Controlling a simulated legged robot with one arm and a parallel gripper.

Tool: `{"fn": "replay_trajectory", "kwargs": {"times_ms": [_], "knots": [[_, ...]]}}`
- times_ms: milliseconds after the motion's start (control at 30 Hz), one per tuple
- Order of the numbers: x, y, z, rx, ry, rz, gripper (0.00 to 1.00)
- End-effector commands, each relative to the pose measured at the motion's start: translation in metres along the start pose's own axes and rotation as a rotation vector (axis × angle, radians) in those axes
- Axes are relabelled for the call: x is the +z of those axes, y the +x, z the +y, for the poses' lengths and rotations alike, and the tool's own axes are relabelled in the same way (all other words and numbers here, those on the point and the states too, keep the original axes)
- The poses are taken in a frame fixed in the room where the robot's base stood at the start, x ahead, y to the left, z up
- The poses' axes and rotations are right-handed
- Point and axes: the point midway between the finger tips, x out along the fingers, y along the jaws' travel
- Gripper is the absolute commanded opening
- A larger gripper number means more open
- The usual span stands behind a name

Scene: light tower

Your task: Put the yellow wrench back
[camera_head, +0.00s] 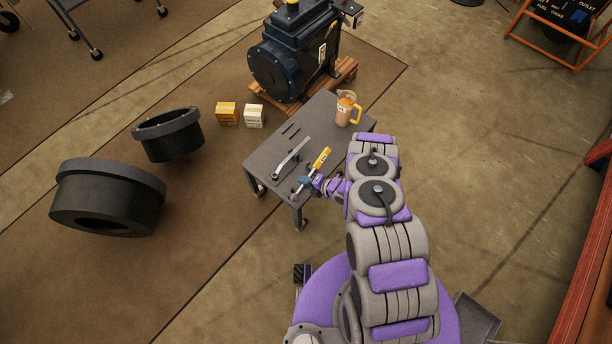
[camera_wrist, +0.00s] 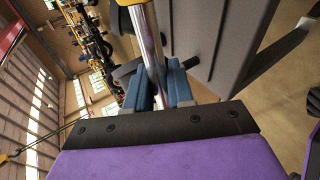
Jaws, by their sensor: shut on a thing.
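The yellow wrench (camera_head: 321,159) shows in the head view as a yellow handle over the front right part of a small grey table (camera_head: 321,118). My gripper (camera_head: 304,181) is at its lower end, by the table's near edge. In the wrist view, my gripper's blue fingers (camera_wrist: 160,82) are shut on the wrench's silver shaft (camera_wrist: 150,38), which runs up out of the picture. A silver wrench-like tool (camera_head: 291,158) lies on the table left of the yellow handle. I cannot tell whether the yellow wrench touches the tabletop.
Dark slots (camera_head: 290,130) mark the tabletop. An orange jug (camera_head: 346,110) stands at its back right. A dark machine (camera_head: 292,55) on a wooden pallet is behind. Two small boxes (camera_head: 240,115) and two black rings (camera_head: 108,198) are on the floor at left.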

Motion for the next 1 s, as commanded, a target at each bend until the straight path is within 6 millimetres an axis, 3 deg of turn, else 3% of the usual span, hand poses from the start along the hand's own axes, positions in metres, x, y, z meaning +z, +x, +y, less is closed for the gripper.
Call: {"fn": "replay_trajectory", "kwargs": {"times_ms": [133, 500, 700, 933, 967, 1000], "knots": [[0.024, 0.013, 0.003, 0.005, -0.005, -0.001, 0.00], [0.050, 0.024, 0.006, 0.001, -0.003, 0.000, 0.00], [0.049, 0.039, -0.019, 0.000, -0.002, 0.002, 0.00], [0.049, 0.039, -0.018, 0.001, -0.001, 0.001, 0.00], [0.049, 0.039, -0.018, 0.001, -0.001, 0.002, 0.25], [0.049, 0.039, -0.018, 0.001, -0.001, 0.001, 0.29]]}}
